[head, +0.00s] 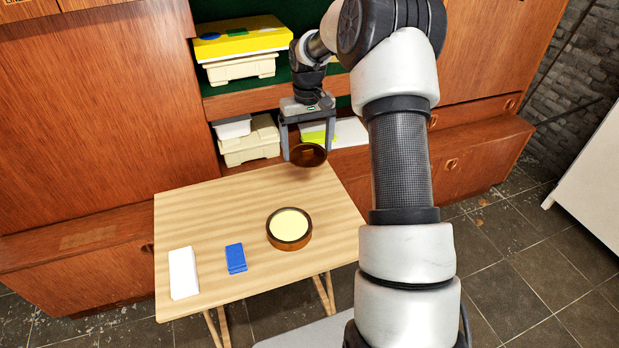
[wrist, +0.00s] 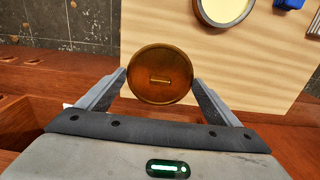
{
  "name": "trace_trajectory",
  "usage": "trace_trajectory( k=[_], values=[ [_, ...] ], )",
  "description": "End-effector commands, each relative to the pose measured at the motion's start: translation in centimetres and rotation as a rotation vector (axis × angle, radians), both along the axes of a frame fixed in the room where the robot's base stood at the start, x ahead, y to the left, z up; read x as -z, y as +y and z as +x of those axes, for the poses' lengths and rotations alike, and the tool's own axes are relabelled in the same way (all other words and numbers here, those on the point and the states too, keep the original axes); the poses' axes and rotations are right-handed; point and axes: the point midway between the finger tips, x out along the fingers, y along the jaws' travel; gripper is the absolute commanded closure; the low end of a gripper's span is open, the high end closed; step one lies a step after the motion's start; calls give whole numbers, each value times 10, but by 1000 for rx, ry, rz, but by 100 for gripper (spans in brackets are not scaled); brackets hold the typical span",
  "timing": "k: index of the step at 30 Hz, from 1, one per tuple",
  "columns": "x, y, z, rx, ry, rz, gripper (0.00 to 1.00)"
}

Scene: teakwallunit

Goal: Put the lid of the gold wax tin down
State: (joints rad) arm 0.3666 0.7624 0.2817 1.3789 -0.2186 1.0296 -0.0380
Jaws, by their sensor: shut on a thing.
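The lid (head: 308,155) of the gold wax tin is a round, dark gold-brown disc. My gripper (head: 305,152) is shut on it, with one finger at each side of its rim. In the wrist view the lid (wrist: 160,75) sits between the two fingertips (wrist: 160,78), with a small bar mark at its middle. The lid appears held above the far right part of the table. The wax tin (head: 289,229) stands uncovered on the table, showing pale yellow wax. It also shows at the top of the wrist view (wrist: 224,10).
The light wooden table (head: 210,205) also bears a blue block (head: 236,258) and a white block (head: 184,272) at its front left. Its far left part is bare. Behind it stands a teak wall unit (head: 100,110) with boxes (head: 240,68) on its shelves.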

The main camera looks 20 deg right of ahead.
Motion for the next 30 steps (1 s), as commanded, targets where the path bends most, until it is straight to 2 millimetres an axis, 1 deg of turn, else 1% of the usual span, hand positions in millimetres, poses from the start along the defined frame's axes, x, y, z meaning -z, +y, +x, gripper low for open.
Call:
trace_trajectory(
  k=[1,3,5,7,15,20,24,27,30],
  values=[
    [2,-6,5,-2,1,-2,35],
    [5,-11,8,-3,3,-4,35],
    [9,-13,10,-5,3,-5,35],
    [17,-14,10,-5,4,-5,35],
    [64,-14,10,-6,4,-5,35],
    [79,-14,10,-5,3,-6,35],
    [100,-14,9,-5,5,-5,35],
    [107,-14,10,-5,2,-5,35],
    [106,-14,10,-5,1,-6,35]
  ],
)
